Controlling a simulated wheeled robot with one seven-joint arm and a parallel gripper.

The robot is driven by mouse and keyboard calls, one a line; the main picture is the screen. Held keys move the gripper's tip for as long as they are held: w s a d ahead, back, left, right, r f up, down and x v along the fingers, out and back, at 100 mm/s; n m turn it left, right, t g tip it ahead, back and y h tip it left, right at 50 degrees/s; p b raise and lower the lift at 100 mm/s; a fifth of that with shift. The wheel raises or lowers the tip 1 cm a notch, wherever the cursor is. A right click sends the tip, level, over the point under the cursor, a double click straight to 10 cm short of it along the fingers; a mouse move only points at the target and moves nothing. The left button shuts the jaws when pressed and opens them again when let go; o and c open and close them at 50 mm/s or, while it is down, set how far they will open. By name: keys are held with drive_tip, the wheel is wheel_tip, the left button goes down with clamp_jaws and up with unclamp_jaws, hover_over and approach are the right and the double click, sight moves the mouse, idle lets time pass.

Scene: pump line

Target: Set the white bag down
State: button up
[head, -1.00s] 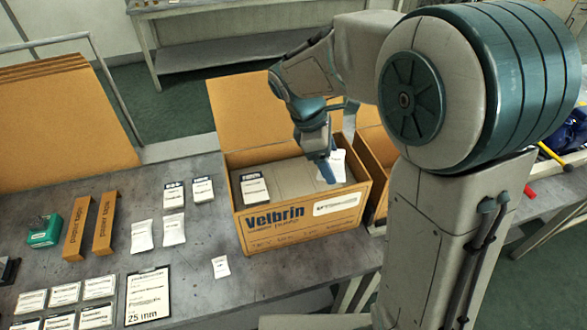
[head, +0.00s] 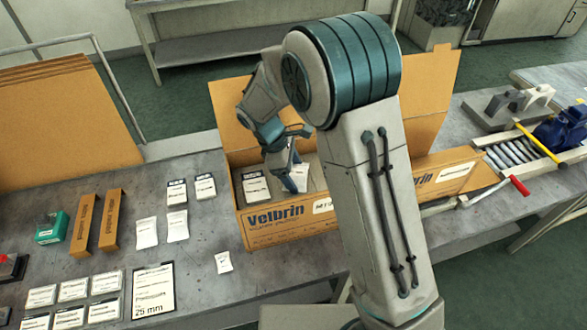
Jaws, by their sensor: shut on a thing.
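My gripper (head: 292,184) is inside the open cardboard Velbrin box (head: 285,232), pointing down. It is shut on a white bag (head: 302,176), which shows just right of the fingers. The fingers partly cover the bag, and I cannot tell whether its underside touches the box floor. A white packet with a dark top (head: 256,187) stands in the left part of the same box, apart from the bag.
White bags (head: 147,233), dark-topped packets (head: 205,187), orange-brown cartons (head: 110,220) and a green item (head: 51,228) lie on the bench at left. A small white packet (head: 223,262) lies in front.

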drive_tip(key=shift+f, duration=0.15)
drive_tip(key=o, duration=1)
drive_tip(key=shift+o, duration=0.2)
drive_tip(key=b+v, duration=0.2)
drive_tip(key=v, duration=1)
drive_tip(key=s+d+r+m+t+y, duration=0.1)
drive_tip(key=s+d+r+m+y, duration=0.1)
drive_tip(key=s+d+r+m, duration=0.3)
drive_tip(key=s+d+r+m+y, duration=0.1)
drive_tip(key=s+d+m, duration=0.2)
drive_tip(key=d, duration=0.4)
drive_tip(key=s+d+f+m+t+y, duration=0.1)
drive_tip(key=s+d+m+t, duration=0.2)
drive_tip(key=s+d+m, duration=0.4)
drive_tip(key=shift+s+d+m+y, duration=0.35)
drive_tip(key=shift+s+m, duration=0.55)
drive_tip(key=shift+s, duration=1.45)
